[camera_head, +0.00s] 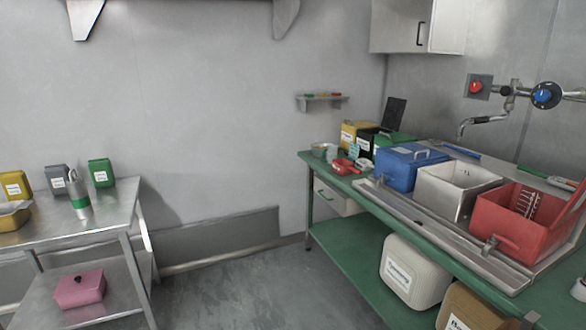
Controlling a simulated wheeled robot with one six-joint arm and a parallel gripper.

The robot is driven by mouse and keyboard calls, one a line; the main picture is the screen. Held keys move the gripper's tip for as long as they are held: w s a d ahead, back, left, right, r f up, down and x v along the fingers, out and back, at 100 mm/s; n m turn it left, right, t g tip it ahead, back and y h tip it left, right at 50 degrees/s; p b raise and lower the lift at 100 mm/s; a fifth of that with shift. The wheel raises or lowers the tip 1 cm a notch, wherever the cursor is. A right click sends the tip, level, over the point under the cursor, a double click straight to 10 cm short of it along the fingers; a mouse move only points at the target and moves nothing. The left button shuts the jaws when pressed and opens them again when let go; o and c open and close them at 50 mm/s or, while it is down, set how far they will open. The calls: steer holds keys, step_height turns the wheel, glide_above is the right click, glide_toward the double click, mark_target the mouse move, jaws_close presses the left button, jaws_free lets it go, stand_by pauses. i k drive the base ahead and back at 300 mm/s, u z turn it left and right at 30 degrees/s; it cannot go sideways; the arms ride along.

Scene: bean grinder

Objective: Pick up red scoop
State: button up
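A small red item (343,167), which looks like the red scoop, lies near the far left end of the green counter (317,158). It is too small to make out its handle clearly. A small whitish object (366,165) lies just right of it, and a small bowl or cup (319,149) stands behind it to the left. My gripper is not in view.
Yellow (350,133), black and green containers stand behind. A blue box (408,167), a metal basin (455,186) and a red bin (515,219) line the counter. A steel table (112,201) stands left. Grey floor (240,285) between them is clear.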

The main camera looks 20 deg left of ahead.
mark_target(343, 167)
steer(key=u, duration=0.8)
steer(key=i, duration=1.05)
steer(key=u, duration=0.65)
steer(key=i, duration=1.6)
steer(key=z, duration=0.85)
steer(key=i, duration=0.95)
steer(key=z, duration=0.6)
